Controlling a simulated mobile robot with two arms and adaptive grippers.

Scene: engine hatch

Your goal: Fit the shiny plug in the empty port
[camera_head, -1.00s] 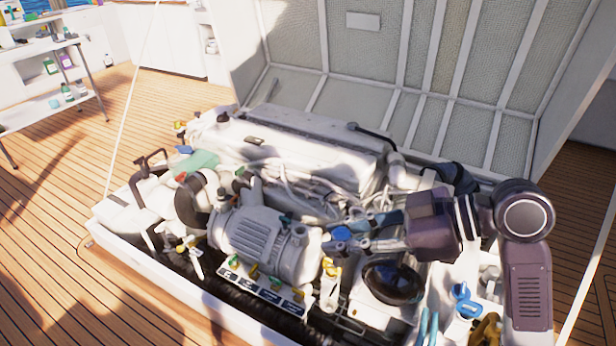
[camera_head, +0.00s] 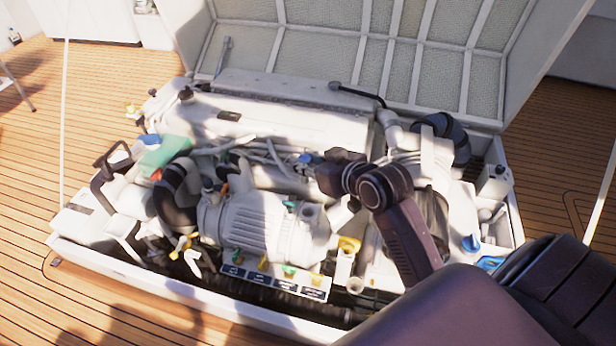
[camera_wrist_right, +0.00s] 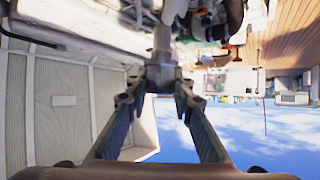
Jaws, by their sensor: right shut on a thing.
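My right gripper (camera_wrist_right: 160,88) is shut on a grey metallic plug (camera_wrist_right: 163,50), held between its fingertips in the right wrist view. The plug has a thinner shaft and a wider end at the fingers. In the head view the right gripper (camera_head: 308,160) is over the back of the engine, behind the ribbed white cylinder (camera_head: 255,225); its fingers are mostly hidden and I cannot make out the plug there. A labelled strip (camera_head: 275,280) with several green and yellow fittings sits at the engine's front. I cannot tell which port is empty. My left gripper is not in view.
The raised hatch lid (camera_head: 330,60) stands behind the engine. A white hatch rim (camera_head: 180,300) surrounds the engine bay. Black hoses (camera_head: 178,190) and pipes crowd the left. Blue fittings (camera_head: 470,243) are at the right.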

